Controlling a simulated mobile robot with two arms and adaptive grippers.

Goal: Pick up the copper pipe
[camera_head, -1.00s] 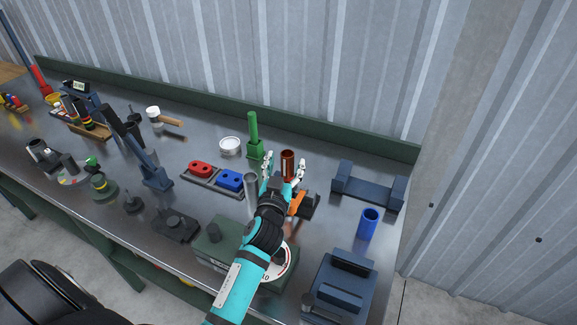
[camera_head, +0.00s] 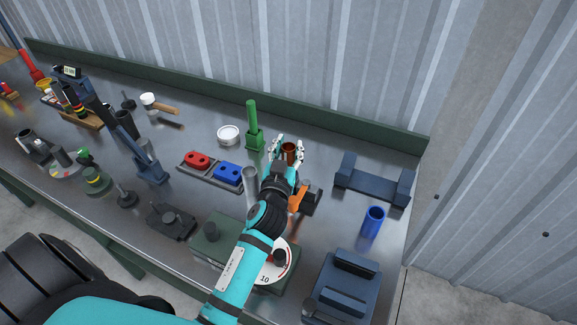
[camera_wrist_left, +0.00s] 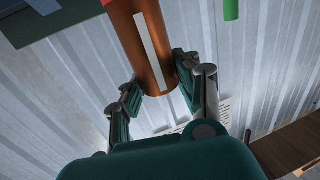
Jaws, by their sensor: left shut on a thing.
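The copper pipe (camera_head: 289,149) stands toward the back of the workbench in the head view, with its open top showing. In the left wrist view the pipe (camera_wrist_left: 144,45) runs between the two fingers and has a pale stripe along its side. My left gripper (camera_head: 288,152) is shut on the pipe; its fingers (camera_wrist_left: 158,92) lie on either side of it. The pipe's lower end is hidden behind my gripper in the head view. My right gripper is not in view.
A green post in a holder (camera_head: 253,132) stands left of the pipe. A dark blue cradle (camera_head: 372,186) and a blue cup (camera_head: 373,221) are to the right. Red and blue blocks (camera_head: 228,174) lie left.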

